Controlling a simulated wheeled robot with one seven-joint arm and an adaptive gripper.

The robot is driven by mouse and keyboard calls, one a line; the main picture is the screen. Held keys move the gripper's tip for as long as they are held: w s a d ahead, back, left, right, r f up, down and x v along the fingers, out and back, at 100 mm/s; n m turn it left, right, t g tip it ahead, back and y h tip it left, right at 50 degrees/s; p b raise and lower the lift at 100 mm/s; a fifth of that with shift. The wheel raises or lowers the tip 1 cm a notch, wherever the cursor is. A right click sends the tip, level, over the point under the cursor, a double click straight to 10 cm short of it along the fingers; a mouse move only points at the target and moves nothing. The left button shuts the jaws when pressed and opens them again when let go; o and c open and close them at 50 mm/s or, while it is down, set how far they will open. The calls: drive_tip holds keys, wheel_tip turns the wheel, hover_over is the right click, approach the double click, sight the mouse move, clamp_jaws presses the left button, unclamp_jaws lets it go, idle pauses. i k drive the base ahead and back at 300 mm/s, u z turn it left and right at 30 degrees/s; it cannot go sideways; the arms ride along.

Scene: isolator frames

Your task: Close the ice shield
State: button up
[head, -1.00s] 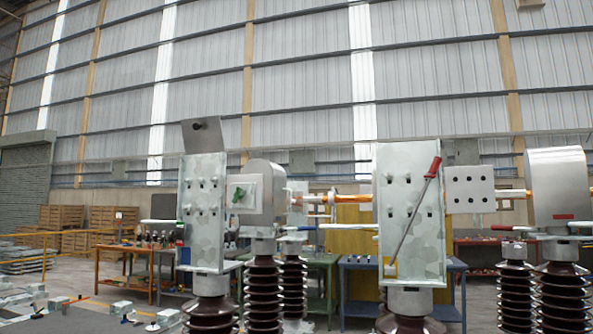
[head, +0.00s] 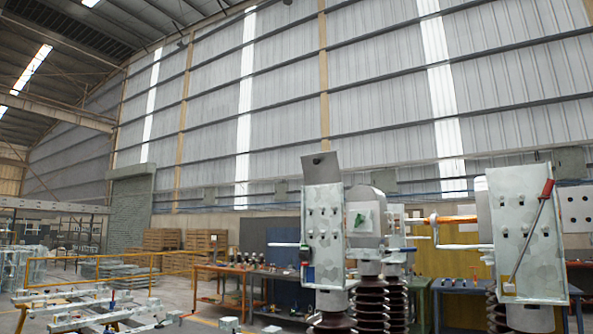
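A galvanized isolator frame (head: 323,250) stands upright on a dark ribbed insulator right of centre in the head view. A plain grey metal plate (head: 321,168) with a small dark knob rises from its top, tilted up; it looks like the ice shield, standing open. A rounded grey metal housing (head: 366,203) is just behind and to the right of the frame. A second galvanized frame (head: 530,255) stands at the right, with a red-handled lever (head: 530,232) leaning across it. My gripper is not in view.
Metal frames lie on a low stand (head: 90,310) at the lower left. Workbenches (head: 228,272) with small parts stand behind the isolators. A yellow railing (head: 110,257) and wooden crates (head: 163,240) are farther back. Some floor shows between the stand and the benches.

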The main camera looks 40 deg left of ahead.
sight(324, 168)
drive_tip(key=u, duration=0.1)
drive_tip(key=i, duration=0.45)
drive_tip(key=u, duration=1.25)
drive_tip(key=k, duration=1.3)
drive_tip(key=u, duration=0.7)
drive_tip(key=i, duration=1.85)
drive_tip(key=z, duration=0.55)
